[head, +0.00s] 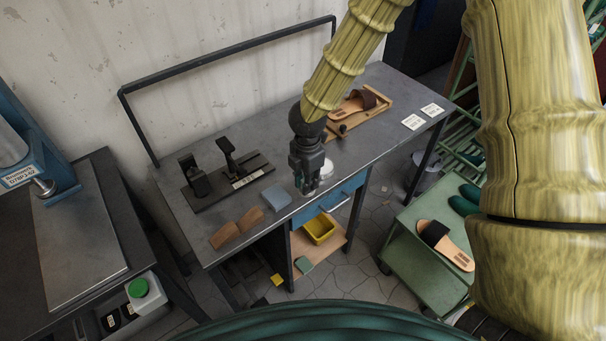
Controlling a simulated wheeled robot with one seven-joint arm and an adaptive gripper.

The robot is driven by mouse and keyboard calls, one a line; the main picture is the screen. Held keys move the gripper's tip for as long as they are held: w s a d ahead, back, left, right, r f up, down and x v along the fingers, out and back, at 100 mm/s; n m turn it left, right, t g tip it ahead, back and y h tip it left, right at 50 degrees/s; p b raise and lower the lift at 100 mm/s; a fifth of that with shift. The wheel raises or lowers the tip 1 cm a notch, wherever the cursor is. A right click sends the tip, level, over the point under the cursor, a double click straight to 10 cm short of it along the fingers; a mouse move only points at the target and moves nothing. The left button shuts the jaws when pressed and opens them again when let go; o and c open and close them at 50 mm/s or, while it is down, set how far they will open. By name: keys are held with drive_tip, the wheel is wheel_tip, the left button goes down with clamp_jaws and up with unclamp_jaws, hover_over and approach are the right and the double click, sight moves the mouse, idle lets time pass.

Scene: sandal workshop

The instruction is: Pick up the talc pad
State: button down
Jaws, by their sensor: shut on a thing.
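My gripper (308,186) is low over the front edge of the dark workbench, pointing down, with its fingers shut on a small pale thing that I take to be the talc pad. The fingers hide most of it, so its shape is unclear. I cannot tell whether it touches the bench top. A white rounded thing (327,169) shows just right of the fingers, partly hidden by the gripper. I cannot tell whether it is separate from what I hold.
Left of my gripper on the workbench (375,142) are a blue-grey block (276,198), brown wedge pieces (237,229) and a black stand (232,180). Behind right, a sandal (352,104) lies on a wooden board. A green cart (411,245) holds another sandal (444,244). A yellow bin (319,229) sits below.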

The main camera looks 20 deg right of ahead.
drive_tip(key=s+r+b, duration=0.1)
drive_tip(key=s+b, duration=0.1)
drive_tip(key=s, duration=0.8)
drive_tip(key=shift+s+a, duration=0.2)
drive_tip(key=shift+a, duration=0.1)
drive_tip(key=c, duration=1.9)
unclamp_jaws()
clamp_jaws()
